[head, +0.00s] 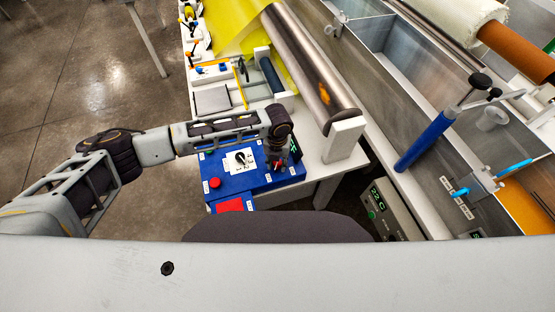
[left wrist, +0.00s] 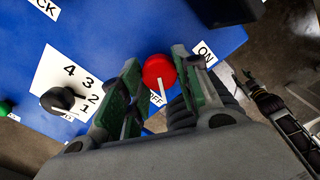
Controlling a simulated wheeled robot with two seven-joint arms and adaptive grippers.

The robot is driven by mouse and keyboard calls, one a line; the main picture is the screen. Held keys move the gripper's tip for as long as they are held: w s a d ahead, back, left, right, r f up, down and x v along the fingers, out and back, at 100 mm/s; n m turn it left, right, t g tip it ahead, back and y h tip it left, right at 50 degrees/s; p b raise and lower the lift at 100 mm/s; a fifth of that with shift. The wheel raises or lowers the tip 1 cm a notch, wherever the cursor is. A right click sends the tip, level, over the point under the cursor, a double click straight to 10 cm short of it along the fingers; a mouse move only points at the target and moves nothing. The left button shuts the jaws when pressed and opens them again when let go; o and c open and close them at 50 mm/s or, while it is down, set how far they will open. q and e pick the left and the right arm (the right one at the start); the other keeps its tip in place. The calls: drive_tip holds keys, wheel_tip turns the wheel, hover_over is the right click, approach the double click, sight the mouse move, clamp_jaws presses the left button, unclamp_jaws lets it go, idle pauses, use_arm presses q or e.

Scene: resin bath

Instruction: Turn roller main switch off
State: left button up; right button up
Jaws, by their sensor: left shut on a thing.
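The blue control box (head: 262,181) stands at the near end of the white table. The red main switch knob (left wrist: 158,70) sits on its top, between an ON label (left wrist: 204,54) and a partly hidden OFF label (left wrist: 155,98). Its white pointer line lies close to the OFF label. My left gripper (head: 279,163) reaches down over the box's right part. In the left wrist view its two green-padded fingers (left wrist: 156,75) are shut on the red knob, one on each side. In the head view the gripper mostly hides the knob. My right gripper is not in view.
A black dial (left wrist: 58,98) on a numbered white plate sits beside the switch. A red button (head: 215,183) is at the box's left. A steel roller (head: 310,70) lies behind my arm. The metal bath (head: 405,80) with a blue-handled tool (head: 425,141) stands to the right.

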sight(277, 163)
use_arm(q)
drive_tip(key=shift+w+m, duration=0.1)
drive_tip(key=shift+m, duration=1.4)
drive_tip(key=o, duration=1)
wheel_tip(277, 163, up, 12)
idle(0.5)
